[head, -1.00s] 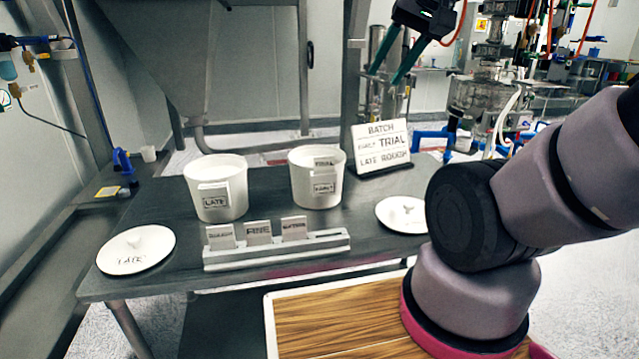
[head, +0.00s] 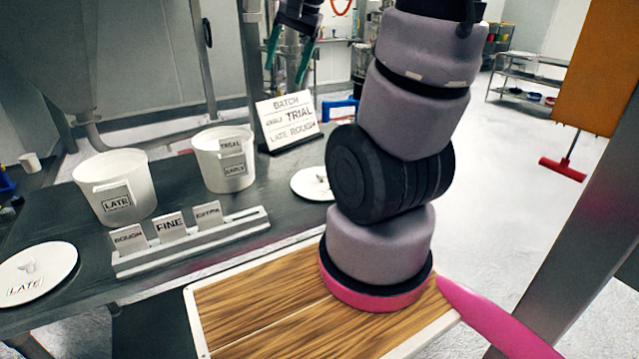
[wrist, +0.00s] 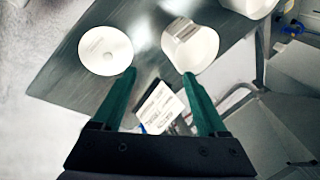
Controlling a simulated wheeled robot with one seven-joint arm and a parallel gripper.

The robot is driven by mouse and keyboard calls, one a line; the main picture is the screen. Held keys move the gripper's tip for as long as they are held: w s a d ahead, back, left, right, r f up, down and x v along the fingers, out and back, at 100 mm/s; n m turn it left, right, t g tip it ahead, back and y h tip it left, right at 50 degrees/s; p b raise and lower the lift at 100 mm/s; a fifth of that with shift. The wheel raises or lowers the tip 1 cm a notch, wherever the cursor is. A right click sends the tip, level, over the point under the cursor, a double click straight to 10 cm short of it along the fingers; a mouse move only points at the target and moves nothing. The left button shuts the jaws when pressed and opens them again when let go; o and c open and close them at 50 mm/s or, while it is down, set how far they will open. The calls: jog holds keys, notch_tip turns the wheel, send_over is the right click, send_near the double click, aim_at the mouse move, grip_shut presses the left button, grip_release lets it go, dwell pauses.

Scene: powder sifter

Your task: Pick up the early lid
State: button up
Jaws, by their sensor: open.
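The early lid (head: 312,184) is a white disc with a raised knob, lying on the dark table right of the EARLY bucket (head: 226,165). My arm hides its right edge in the head view, and its label is not readable. In the wrist view the lid (wrist: 105,50) lies beyond my left fingertip and the bucket (wrist: 190,45) beyond the right one. My gripper (head: 285,74) is open and empty, with green fingers, raised above the back of the table. Its fingers also show in the wrist view (wrist: 160,73), apart from the lid.
The LATE bucket (head: 115,195) and LATE lid (head: 38,273) stand to the left. A rack (head: 190,246) holds ROUGH, FINE and EXTRA cards. The batch sign (head: 289,120) stands behind the early lid, near my gripper. Open floor lies to the right.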

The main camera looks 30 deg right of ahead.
jog(key=w+d+f+m+g, duration=0.1)
jog(key=w+d+f+m, duration=0.1)
jog(key=w+d+f, duration=0.3)
jog(key=m+g, duration=0.3)
jog(key=m, duration=0.2)
send_over(322, 173)
jog(key=w, duration=0.1)
jog(key=shift+h, duration=0.3)
jog(key=f, duration=2.1)
jog(key=shift+d+f, duration=0.25)
jog(key=shift+d, duration=0.15)
jog(key=f, duration=0.4)
jog(key=shift+s+a+f, duration=0.2)
jog(key=shift+s+f, duration=0.15)
jog(key=shift+s, duration=0.05)
jog(key=shift+a+f, duration=0.1)
jog(key=shift+f, duration=0.5)
grip_shut()
